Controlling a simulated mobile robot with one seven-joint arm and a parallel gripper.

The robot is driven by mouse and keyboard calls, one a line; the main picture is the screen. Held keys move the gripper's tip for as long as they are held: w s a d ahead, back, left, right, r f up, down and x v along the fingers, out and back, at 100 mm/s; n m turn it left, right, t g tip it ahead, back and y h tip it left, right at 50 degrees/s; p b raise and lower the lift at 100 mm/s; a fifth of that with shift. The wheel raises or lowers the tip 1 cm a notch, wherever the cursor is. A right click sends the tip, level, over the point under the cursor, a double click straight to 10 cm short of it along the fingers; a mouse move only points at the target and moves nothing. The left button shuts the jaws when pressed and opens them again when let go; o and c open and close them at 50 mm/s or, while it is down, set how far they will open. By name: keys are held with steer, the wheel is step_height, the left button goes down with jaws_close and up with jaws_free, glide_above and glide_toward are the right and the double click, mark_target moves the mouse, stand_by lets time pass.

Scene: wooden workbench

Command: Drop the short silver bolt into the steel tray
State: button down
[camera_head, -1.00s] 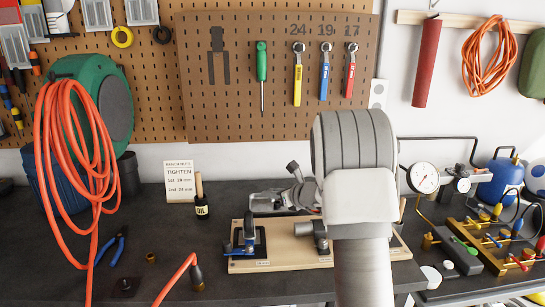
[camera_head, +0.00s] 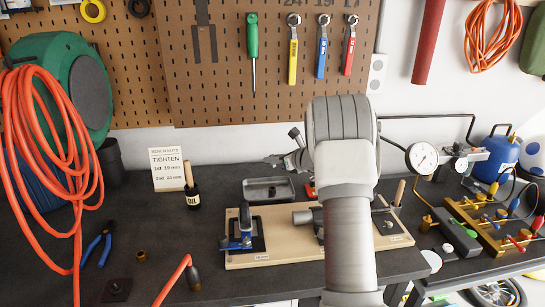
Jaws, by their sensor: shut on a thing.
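The steel tray (camera_head: 259,196) is a shallow grey dish at the back of the bench, behind the wooden fixture board. My gripper (camera_head: 274,160) shows small and grey to the left of my forearm, above the tray's back edge in the picture. It is partly hidden by my arm. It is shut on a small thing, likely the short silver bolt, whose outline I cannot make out. I see no bolt in the visible part of the tray.
The fixture board (camera_head: 270,258) carries a blue clamp (camera_head: 238,232). A hose reel (camera_head: 75,95) hangs left. A gauge (camera_head: 422,158) and a valve manifold (camera_head: 480,225) are right.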

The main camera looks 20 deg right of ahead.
mark_target(273, 166)
steer(key=shift+f+b, duration=0.8)
steer(key=shift+f, duration=0.95)
steer(key=c, duration=0.8)
jaws_free()
steer(key=shift+c, duration=0.2)
steer(key=v, duration=1.7)
steer(key=shift+s, duration=0.25)
